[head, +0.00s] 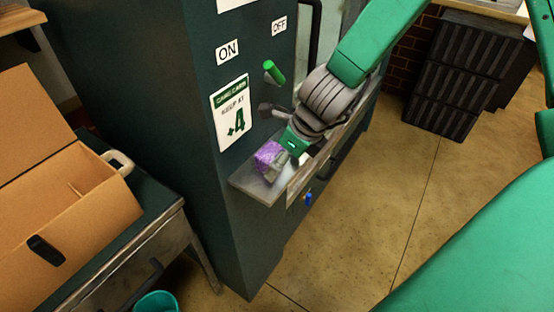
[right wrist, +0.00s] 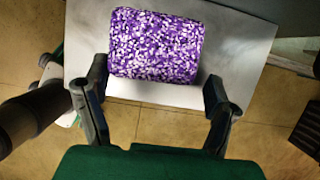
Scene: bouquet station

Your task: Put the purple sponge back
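The purple speckled sponge (head: 267,154) rests on a small metal shelf (head: 258,189) on the front of the dark green cabinet. It also shows in the right wrist view (right wrist: 155,45), lying flat on the pale shelf (right wrist: 240,60). My right gripper (head: 279,160) is at the sponge, partly covering it in the head view. In the right wrist view my right gripper (right wrist: 156,78) has its fingers spread, one at each side of the sponge's near end; the left finger is very close to it, and contact is unclear. My left gripper is out of view.
The cabinet (head: 160,90) has ON and OFF labels, a green knob (head: 274,72) and a sign (head: 231,112) beside the shelf. An open cardboard box (head: 60,220) stands on a table at left. A black crate (head: 450,80) stands at back right. The middle floor is clear.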

